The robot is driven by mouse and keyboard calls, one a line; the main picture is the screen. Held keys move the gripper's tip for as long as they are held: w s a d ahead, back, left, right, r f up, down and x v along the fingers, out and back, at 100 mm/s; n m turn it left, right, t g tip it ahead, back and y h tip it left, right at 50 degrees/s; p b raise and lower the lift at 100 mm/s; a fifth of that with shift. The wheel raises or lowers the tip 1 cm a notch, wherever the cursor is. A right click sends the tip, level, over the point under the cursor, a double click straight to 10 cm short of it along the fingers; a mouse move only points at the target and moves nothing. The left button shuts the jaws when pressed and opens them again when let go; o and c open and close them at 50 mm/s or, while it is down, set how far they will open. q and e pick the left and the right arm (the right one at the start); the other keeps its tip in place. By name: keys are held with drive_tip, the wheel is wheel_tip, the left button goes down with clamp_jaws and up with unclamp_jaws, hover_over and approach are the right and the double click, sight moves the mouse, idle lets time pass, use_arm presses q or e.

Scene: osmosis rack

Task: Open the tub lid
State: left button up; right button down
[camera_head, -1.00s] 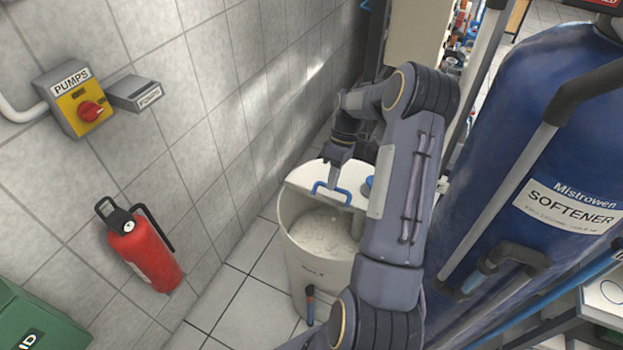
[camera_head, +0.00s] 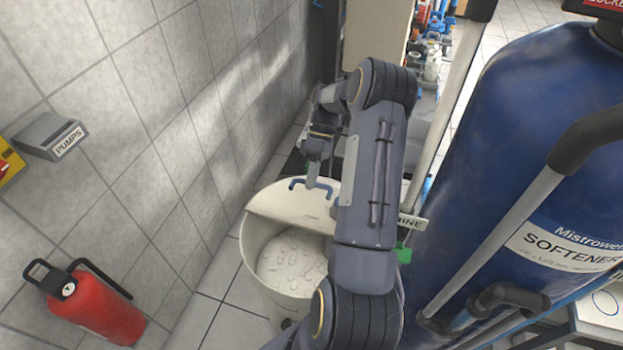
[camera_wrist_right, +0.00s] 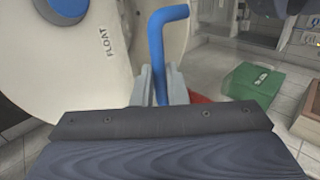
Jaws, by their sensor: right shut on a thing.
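The round cream tub (camera_head: 262,262) stands on the tiled floor by the wall, with lumpy white material inside. Its lid (camera_head: 290,207) is tilted up at the back of the rim, leaving the front of the tub uncovered. The lid has a blue handle (camera_head: 311,186). My right gripper (camera_head: 314,180) is at the handle. In the right wrist view, its fingers (camera_wrist_right: 161,88) are shut on the blue handle (camera_wrist_right: 160,45), beside the pale lid face (camera_wrist_right: 100,75) marked FLOAT. My right arm hides the tub's right side. My left gripper is not in view.
A blue softener tank (camera_head: 530,150) with grey pipes stands close on the right. The tiled wall (camera_head: 150,90) is on the left, with a red fire extinguisher (camera_head: 95,308) and a grey PUMPS box (camera_head: 48,136). A green box (camera_wrist_right: 253,84) shows in the wrist view.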

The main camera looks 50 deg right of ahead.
drive_tip(key=shift+d+f, duration=0.1)
drive_tip(key=shift+f, duration=0.3)
drive_tip(key=c, duration=1.5)
unclamp_jaws()
drive_tip(key=shift+o, duration=0.2)
drive_tip(key=shift+r, duration=0.2)
drive_tip(key=shift+w, duration=0.1)
drive_tip(key=b+v, duration=0.1)
drive_tip(key=v, duration=0.6)
drive_tip(key=shift+d+r, duration=0.25)
drive_tip(key=shift+w, duration=0.1)
